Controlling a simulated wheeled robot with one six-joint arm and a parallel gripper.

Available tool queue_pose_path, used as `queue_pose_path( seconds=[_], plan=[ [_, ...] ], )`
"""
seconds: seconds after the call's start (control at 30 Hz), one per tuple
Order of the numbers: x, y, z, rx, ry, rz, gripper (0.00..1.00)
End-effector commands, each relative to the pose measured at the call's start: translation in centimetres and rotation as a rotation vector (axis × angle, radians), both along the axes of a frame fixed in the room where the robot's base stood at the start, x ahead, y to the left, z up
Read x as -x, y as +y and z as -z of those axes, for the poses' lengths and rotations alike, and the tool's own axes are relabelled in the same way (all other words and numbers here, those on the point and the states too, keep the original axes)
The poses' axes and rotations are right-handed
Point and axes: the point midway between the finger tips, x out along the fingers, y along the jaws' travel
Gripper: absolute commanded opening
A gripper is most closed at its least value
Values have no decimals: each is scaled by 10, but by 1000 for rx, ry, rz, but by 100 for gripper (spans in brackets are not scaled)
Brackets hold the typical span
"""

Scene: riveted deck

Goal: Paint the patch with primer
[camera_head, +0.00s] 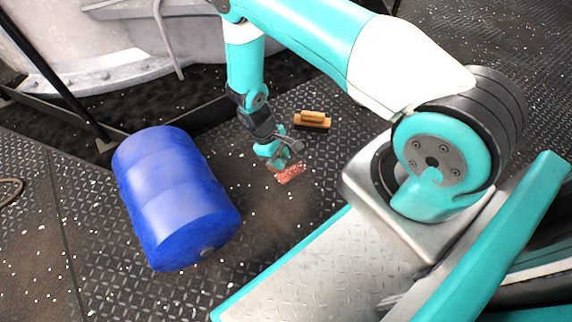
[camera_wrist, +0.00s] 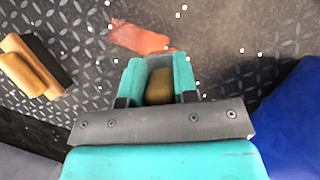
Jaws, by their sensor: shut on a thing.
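My gripper (camera_head: 281,160) reaches down low over the deck, just up-left of a reddish patch (camera_head: 290,174). In the wrist view its teal fingers (camera_wrist: 160,72) are shut on a brown, rounded thing that looks like a handle (camera_wrist: 159,88). The far end of this held thing is hidden. The reddish patch also shows in the wrist view (camera_wrist: 138,38), beyond the fingertips, with an uneven outline.
A wooden block with a raised handle, like a brush (camera_head: 312,120), lies behind the gripper; the wrist view shows it at left (camera_wrist: 34,68). White specks dot the deck. A pale curved structure (camera_head: 110,45) stands behind.

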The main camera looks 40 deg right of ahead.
Motion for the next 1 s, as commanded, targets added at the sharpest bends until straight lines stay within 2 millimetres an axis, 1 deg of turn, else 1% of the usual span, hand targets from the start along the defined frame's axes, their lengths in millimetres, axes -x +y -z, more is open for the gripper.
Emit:
queue_pose_path(
  seconds=[0.17, 0.27, 0.5, 0.63, 0.77, 1.0],
  plan=[
    [0, 0, 9, 0, 1, 0, 4],
    [1, 0, 18, 1, 3, 0, 4],
    [1, -1, 45, 2, 4, 0, 4],
    [2, -1, 56, 4, 7, 0, 4],
    [2, -1, 60, 4, 7, 0, 4],
    [2, -1, 60, 4, 7, 0, 4]
  ],
)
